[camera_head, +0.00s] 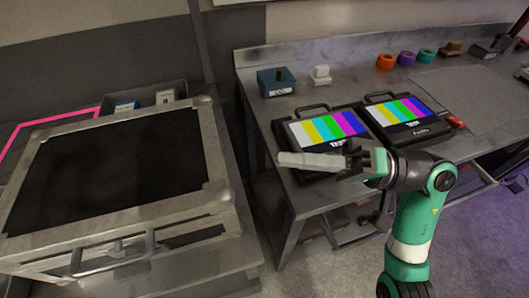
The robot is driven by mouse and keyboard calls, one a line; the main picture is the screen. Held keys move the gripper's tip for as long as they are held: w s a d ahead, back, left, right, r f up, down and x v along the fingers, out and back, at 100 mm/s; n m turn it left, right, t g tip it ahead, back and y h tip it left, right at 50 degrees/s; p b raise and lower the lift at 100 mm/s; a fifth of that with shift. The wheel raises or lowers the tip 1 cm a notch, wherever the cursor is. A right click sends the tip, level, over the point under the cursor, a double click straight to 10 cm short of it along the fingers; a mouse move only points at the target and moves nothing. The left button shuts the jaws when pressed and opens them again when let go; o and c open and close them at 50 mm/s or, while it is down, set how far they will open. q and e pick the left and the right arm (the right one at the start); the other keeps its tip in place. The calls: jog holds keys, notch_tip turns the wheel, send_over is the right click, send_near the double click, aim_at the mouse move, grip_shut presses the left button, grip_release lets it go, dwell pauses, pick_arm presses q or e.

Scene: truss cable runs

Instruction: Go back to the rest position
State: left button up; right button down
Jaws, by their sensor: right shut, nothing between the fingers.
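My right gripper (298,160) is at the end of the green and dark arm that comes up from the lower right. It points left, in front of the near edge of the metal workbench (285,108). Its long pale fingers are together, with nothing between them. It overlaps the lower edge of the left monitor (322,130) in the picture; I cannot tell how far above the bench it is. My left gripper does not show.
A large case with a black inside (105,170) stands at the left. A second colour-bar monitor (398,112), a blue box (276,82), a white item (321,75) and tape rolls, one orange (386,62), sit on the bench. A floor gap lies between case and bench.

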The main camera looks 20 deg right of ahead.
jog(key=shift+d+f, duration=0.1)
jog(key=shift+d, duration=0.15)
